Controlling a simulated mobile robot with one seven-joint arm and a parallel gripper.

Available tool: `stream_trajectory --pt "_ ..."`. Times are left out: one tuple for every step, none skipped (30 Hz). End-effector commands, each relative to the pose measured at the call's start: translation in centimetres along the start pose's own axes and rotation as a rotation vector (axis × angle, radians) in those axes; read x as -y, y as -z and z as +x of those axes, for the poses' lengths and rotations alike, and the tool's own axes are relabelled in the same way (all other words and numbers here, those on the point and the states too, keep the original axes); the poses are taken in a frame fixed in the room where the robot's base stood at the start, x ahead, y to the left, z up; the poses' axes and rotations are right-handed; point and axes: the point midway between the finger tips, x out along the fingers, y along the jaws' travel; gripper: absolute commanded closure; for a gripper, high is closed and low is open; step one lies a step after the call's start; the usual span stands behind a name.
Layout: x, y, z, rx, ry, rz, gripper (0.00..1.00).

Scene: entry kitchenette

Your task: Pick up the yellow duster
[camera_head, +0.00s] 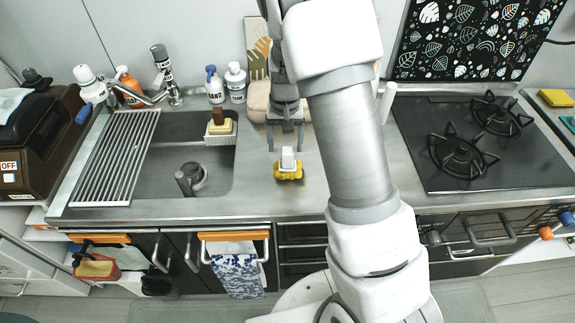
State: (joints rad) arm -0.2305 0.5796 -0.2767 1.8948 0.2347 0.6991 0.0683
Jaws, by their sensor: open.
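The yellow duster (289,173) stands on the steel counter between the sink and the stove. It has a yellow base and a white upper part. My gripper (285,146) points down with its two fingers spread apart and nothing between them. In the picture its fingertips appear just behind and above the duster's white top. I cannot tell the exact height gap from this view.
The sink (150,185) lies to the left, with a sponge caddy (221,137) at its rim. Bottles (236,83) and a rounded beige object (257,101) stand behind. The black stove (480,140) is to the right. The counter around the duster is clear.

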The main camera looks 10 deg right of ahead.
Motion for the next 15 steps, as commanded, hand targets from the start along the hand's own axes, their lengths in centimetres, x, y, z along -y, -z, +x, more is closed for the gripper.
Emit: stream_trajectory --pt "0.0 0.0 0.3 0.000 0.000 0.000 0.22" --pt "0.0 0.0 0.4 0.000 0.000 0.000 0.22" --pt "-0.1 0.0 0.7 0.000 0.000 0.000 0.22" --pt "-0.1 0.0 0.9 0.001 -0.001 0.000 0.22" --pt "-0.2 -0.1 1.2 0.002 -0.001 0.000 0.22" --pt "-0.3 -0.1 1.7 0.003 -0.002 0.000 0.22" --pt "-0.4 -0.1 2.1 0.003 -0.002 0.001 0.22" --pt "-0.5 -0.2 2.6 0.004 -0.002 0.002 0.22" --pt "-0.6 -0.2 3.3 0.004 -0.002 0.001 0.22" --pt "-0.7 -0.2 3.7 0.003 -0.002 0.000 0.22" --pt "-0.7 -0.2 4.2 0.004 -0.002 0.000 0.22" --pt "-0.6 -0.2 4.7 0.002 -0.001 0.000 0.22" --pt "-0.6 -0.2 5.0 0.002 0.000 0.000 0.22" --pt "-0.6 -0.2 5.2 0.002 0.000 0.000 0.22" --pt "-0.6 -0.2 5.5 0.002 0.000 -0.001 0.22"
